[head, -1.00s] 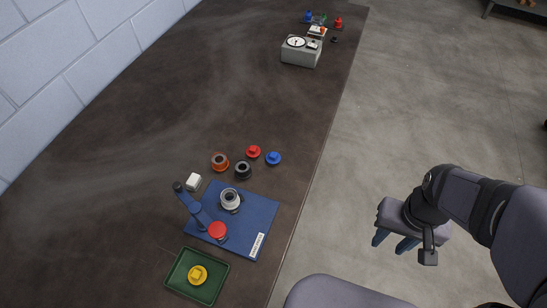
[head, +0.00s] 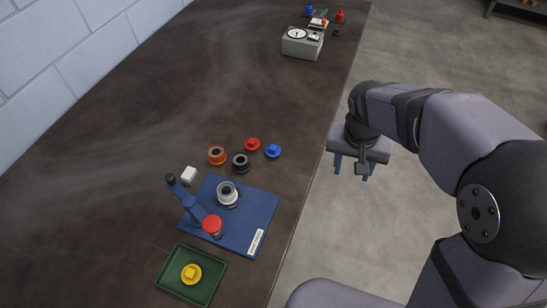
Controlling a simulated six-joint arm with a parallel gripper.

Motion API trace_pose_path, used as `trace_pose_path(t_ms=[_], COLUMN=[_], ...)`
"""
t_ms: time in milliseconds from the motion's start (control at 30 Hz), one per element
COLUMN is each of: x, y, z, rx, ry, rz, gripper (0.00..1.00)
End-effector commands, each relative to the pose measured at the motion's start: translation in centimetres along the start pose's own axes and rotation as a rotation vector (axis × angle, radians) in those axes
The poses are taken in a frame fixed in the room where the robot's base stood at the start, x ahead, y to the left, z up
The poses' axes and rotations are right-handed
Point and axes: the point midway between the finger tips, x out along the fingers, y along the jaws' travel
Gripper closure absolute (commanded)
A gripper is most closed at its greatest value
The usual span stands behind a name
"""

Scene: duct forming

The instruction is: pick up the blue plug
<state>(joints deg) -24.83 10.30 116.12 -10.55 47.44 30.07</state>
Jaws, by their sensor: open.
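The blue plug (head: 273,151) sits on the dark table near its right edge, just right of a red plug (head: 252,144). My gripper (head: 351,175) hangs beyond the table's right edge, over the floor, to the right of the blue plug and apart from it. Its two blue fingers point down, spread apart with nothing between them.
An orange ring (head: 216,155) and a black ring (head: 240,162) lie left of the blue plug. A blue board (head: 258,208) carries a white ring and a red-topped lever. A green tray (head: 205,290) holds a yellow plug (head: 191,273). A grey scale (head: 302,46) stands far back.

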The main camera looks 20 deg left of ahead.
Motion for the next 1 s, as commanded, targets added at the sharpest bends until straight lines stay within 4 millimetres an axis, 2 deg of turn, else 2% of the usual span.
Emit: trace_pose_path(t_ms=[33, 200, 300, 400, 500, 600, 767, 1000], x=[1.4, 1.9, 1.8, 1.6, 1.5, 1.3, 1.5, 3.2], y=[-3.5, -12.9, -17.4, -20.6, -22.5, -23.3, -23.4, -23.4], z=[-1.2, -3.5, -3.8, -3.7, -3.5, -3.5, -3.6, -4.0], rx=[-0.014, -0.002, 0.012, 0.024, 0.034, 0.039, 0.041, 0.041], ry=[0.031, 0.128, 0.174, 0.206, 0.224, 0.232, 0.232, 0.231], rz=[-0.001, -0.016, -0.035, -0.052, -0.064, -0.069, -0.069, -0.069], gripper=[0.55, 0.55, 0.55, 0.55, 0.55, 0.55, 0.55, 0.55])
